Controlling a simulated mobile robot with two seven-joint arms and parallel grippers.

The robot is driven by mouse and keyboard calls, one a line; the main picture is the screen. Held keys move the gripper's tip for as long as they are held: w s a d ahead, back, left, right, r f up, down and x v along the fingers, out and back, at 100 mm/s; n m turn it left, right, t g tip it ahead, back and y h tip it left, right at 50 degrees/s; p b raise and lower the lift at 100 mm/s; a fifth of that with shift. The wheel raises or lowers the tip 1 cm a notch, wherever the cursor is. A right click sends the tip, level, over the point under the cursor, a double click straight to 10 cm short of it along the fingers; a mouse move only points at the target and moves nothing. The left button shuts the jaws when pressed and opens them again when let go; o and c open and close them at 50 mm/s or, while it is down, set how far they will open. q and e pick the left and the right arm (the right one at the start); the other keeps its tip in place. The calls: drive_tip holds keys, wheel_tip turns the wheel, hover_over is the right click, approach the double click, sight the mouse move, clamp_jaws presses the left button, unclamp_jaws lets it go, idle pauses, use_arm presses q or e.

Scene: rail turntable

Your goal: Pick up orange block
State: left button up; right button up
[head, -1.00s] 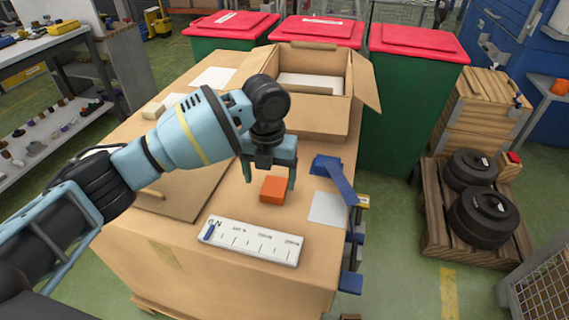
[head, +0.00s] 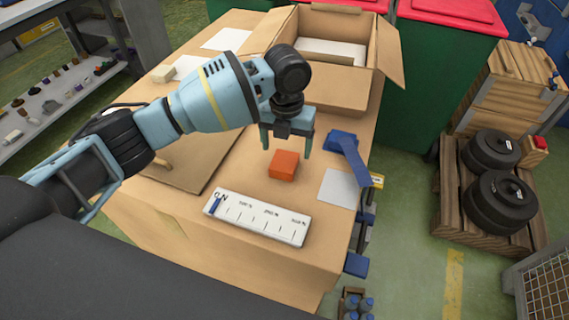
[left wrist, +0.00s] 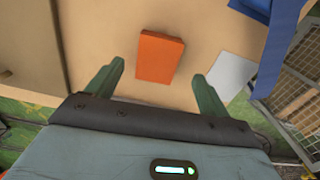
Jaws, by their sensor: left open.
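The orange block (head: 284,165) lies on the cardboard-coloured table top (head: 190,228), near its right side. My left gripper (head: 287,148) is open above the block, pointing down, with its fingers apart. In the left wrist view the block (left wrist: 159,57) sits ahead of and between the two open fingertips (left wrist: 160,78), with nothing held. The fingers do not appear to touch it. My right gripper is not in view.
A white ruled plate (head: 257,216) lies in front of the block. A blue bracket (head: 347,155) and a white sheet (head: 339,188) lie to its right. An open carton (head: 337,92) stands behind. A flat brown board (head: 190,160) lies left.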

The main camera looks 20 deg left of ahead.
sight(285, 161)
use_arm(q)
wheel_tip(285, 161, down, 5)
drive_tip(key=shift+s+a+r, duration=0.1)
drive_tip(key=shift+s+a, duration=0.05)
drive_tip(key=shift+c, duration=0.4)
drive_tip(key=c, duration=1)
